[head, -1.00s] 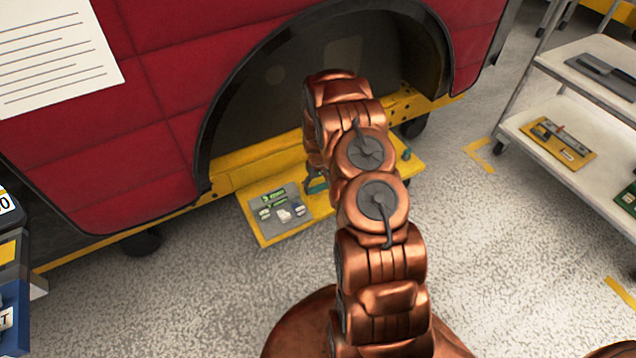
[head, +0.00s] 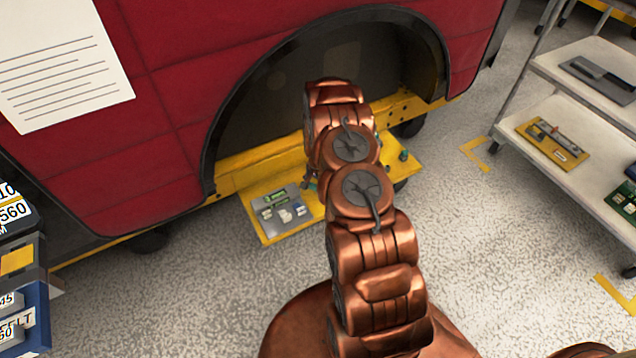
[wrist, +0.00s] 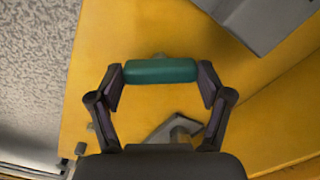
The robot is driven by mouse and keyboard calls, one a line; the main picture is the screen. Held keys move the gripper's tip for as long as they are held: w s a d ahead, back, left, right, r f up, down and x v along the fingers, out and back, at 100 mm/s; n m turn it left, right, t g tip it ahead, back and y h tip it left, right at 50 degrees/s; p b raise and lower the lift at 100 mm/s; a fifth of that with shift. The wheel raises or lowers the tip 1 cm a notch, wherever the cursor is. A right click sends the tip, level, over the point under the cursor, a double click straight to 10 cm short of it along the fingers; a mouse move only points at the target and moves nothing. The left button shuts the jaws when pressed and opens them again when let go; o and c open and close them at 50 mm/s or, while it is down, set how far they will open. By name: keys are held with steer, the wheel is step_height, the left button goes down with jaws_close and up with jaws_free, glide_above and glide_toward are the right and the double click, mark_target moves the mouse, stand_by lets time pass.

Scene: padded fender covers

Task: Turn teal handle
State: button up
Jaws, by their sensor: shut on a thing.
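The teal handle (wrist: 160,71) lies level across the middle of the wrist view, above the yellow platform (wrist: 270,130). My gripper (wrist: 161,76) is shut on it, with one finger at each end of the teal bar. A grey metal piece (wrist: 175,128) shows between the fingers, below the handle. In the head view my copper arm hides most of the handle and the gripper. The yellow platform (head: 262,229) also shows there, below the wheel arch.
A grey plate (head: 280,210) with small parts lies on the platform's left side. A red padded cover (head: 190,60) surrounds the dark wheel arch. A white shelf cart (head: 560,110) stands at right, and labelled bins (head: 20,290) at left. Speckled floor is free between them.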

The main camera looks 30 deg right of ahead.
steer(key=shift+s+m+p, duration=0.1)
steer(key=shift+m+p, duration=0.8)
steer(key=shift+m, duration=0.3)
steer(key=o, duration=1.1)
steer(key=shift+r, duration=0.1)
step_height(320, 180, up, 12)
stand_by(0.5)
